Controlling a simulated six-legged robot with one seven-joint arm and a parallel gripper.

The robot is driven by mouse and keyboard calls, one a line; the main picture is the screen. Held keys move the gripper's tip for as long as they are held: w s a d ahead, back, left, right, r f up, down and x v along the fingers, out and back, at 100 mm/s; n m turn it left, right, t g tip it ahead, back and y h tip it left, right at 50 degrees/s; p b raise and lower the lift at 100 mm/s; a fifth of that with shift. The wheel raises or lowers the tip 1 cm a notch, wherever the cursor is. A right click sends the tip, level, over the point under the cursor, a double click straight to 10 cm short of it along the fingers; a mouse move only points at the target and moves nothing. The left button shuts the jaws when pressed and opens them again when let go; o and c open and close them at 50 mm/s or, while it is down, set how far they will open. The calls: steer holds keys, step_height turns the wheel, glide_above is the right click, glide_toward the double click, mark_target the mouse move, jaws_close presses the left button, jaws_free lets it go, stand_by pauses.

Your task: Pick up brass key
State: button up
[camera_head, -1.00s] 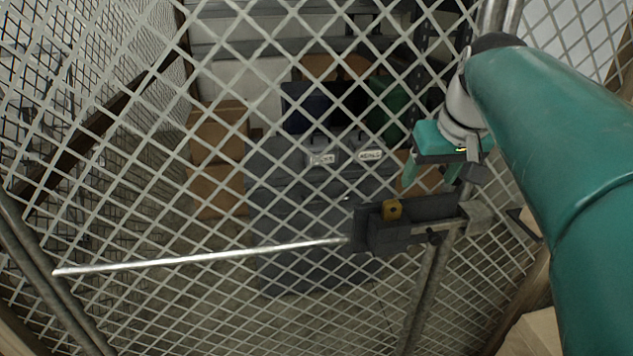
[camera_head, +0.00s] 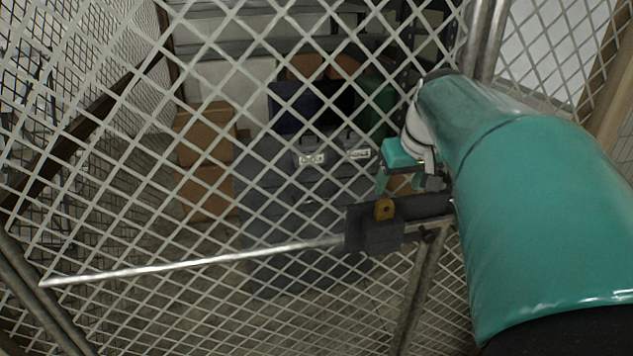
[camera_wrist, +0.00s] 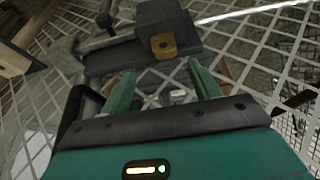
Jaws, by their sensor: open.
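The brass key (camera_head: 384,209) shows as a small brass-coloured piece with a dark hole, on the front of a dark lock box (camera_head: 373,232) on the mesh gate. In the wrist view the brass key (camera_wrist: 163,46) lies ahead of my fingers, roughly centred between them. The lock box (camera_wrist: 160,15) is behind it. My gripper (camera_head: 399,184) is above and slightly right of the key in the head view, jaws apart. In the wrist view my gripper (camera_wrist: 162,77) has two teal fingers spread with nothing between them. Any shaft of the key is hidden.
The wire mesh gate (camera_head: 190,220) fills most of the view. A bright metal rod (camera_head: 190,262) runs left from the lock box. Behind the mesh are grey cases (camera_head: 290,215), cardboard boxes (camera_head: 205,135) and shelves. A metal post (camera_head: 415,290) stands below the lock.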

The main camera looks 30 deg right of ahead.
mark_target(386, 201)
steer(key=x, duration=0.5)
steer(key=shift+w+a+f, duration=0.1)
steer(key=shift+a+f, duration=0.15)
steer(key=shift+a, duration=0.1)
steer(key=c, duration=1.1)
steer(key=shift+r, duration=0.1)
